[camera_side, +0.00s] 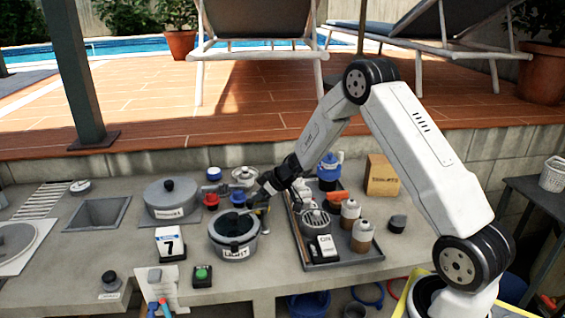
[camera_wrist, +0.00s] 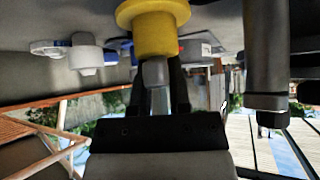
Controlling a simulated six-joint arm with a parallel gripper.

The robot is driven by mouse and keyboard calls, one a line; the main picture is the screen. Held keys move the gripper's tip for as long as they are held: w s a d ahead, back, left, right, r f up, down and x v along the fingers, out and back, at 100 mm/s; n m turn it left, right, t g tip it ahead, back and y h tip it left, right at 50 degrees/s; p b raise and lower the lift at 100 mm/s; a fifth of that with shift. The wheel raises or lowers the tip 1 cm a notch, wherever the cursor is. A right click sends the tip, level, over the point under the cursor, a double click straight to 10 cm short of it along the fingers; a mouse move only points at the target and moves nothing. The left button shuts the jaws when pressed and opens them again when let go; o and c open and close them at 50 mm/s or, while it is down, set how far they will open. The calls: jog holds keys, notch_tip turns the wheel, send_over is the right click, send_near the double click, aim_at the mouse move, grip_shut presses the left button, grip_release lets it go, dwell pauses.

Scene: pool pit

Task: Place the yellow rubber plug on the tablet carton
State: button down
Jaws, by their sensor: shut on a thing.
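The yellow rubber plug (camera_wrist: 155,32) is at the top middle of the wrist view, a round piece with a wide flange. My gripper (camera_wrist: 159,85) is shut on its grey stem. In the side view my gripper (camera_side: 262,203) is above the right rim of an open grey pot (camera_side: 235,254); the plug is too small and hidden to make out clearly there.
A lidded pot (camera_side: 171,198), a calendar block (camera_side: 170,243) and a green button (camera_side: 202,275) stand to the left. A dark knob (camera_side: 397,223) is below the carton.

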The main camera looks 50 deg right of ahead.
jog(key=shift+s+f, duration=0.1)
jog(key=shift+s, duration=0.05)
jog(key=shift+r, duration=0.85)
jog(key=s+a+r, duration=0.3)
jog(key=s+r, duration=0.8)
jog(key=s, duration=0.2)
jog(key=shift+s+r, duration=0.15)
jog(key=shift+s, duration=0.1)
jog(key=shift+a, duration=0.1)
jog(key=shift+w, duration=0.1)
